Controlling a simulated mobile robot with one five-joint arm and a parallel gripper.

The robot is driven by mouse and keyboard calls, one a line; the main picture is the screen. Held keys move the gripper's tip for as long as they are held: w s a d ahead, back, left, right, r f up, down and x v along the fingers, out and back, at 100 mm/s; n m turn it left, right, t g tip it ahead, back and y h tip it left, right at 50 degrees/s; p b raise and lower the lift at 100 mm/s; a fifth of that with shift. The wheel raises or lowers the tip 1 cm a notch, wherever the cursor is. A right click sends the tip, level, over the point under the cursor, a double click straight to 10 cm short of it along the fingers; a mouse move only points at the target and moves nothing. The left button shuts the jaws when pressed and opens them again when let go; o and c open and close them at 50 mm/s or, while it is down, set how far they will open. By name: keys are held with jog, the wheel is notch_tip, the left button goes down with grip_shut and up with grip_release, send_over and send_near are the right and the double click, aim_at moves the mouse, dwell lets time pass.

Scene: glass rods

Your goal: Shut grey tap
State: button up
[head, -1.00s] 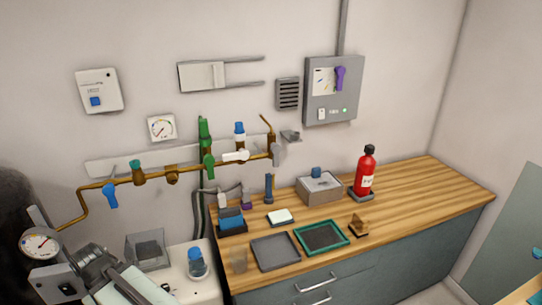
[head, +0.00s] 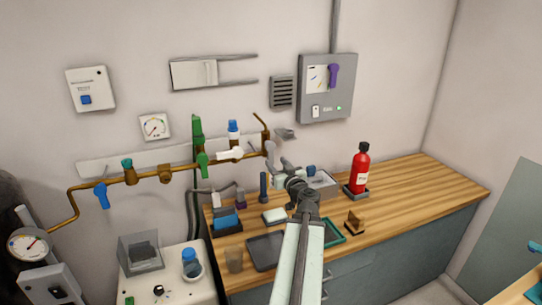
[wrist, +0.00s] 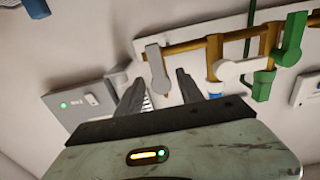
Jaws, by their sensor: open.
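My gripper (head: 285,166) is open and empty, just below and right of the tap in the head view. Its two dark fingers also show in the wrist view (wrist: 158,80), spread apart. No contact with the tap is visible.
A white tap (head: 231,154), a green tap (head: 203,165) and a blue tap (head: 102,195) are on the same pipe (head: 140,180). A grey electrical box (head: 327,90) is on the wall to the right. Below, a wooden counter (head: 420,190) holds trays and a red extinguisher (head: 360,170).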

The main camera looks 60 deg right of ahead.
aim_at(272, 155)
jog(key=x, duration=0.7)
jog(key=shift+w+d, duration=0.1)
jog(key=shift+d, duration=0.4)
jog(key=shift+a, duration=0.1)
grip_shut()
dwell(0.8)
